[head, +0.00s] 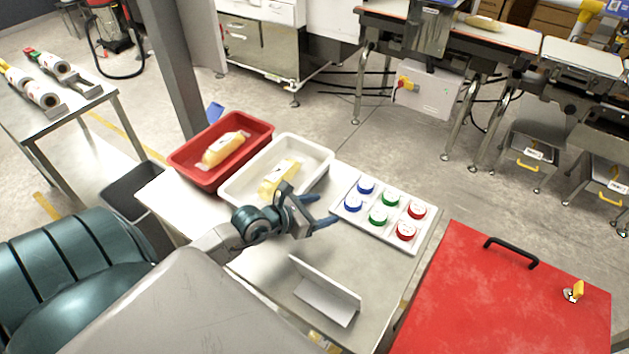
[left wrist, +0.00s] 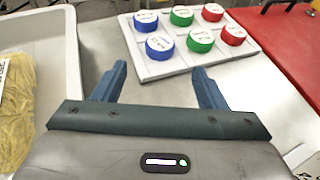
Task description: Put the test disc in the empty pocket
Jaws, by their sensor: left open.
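A white pocketed tray (head: 342,212) lies on the metal table to the right of my left gripper. It carries pairs of blue (head: 353,203), green (head: 378,215) and red (head: 406,230) discs with white labelled tops. Which one is the test disc I cannot tell, and no empty pocket is visible. In the left wrist view the discs stand in two rows, the near row starting with a blue disc (left wrist: 160,46). My left gripper (head: 324,209) is open and empty, just left of the tray. Its fingers point toward the tray (left wrist: 152,69). My right gripper is not in view.
A white bin (head: 318,190) and a red bin (head: 262,129), each with a yellow pack, stand behind my left gripper. An angled metal plate (head: 326,296) lies in front. A red cabinet (head: 480,300) stands to the right. The table between plate and tray is clear.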

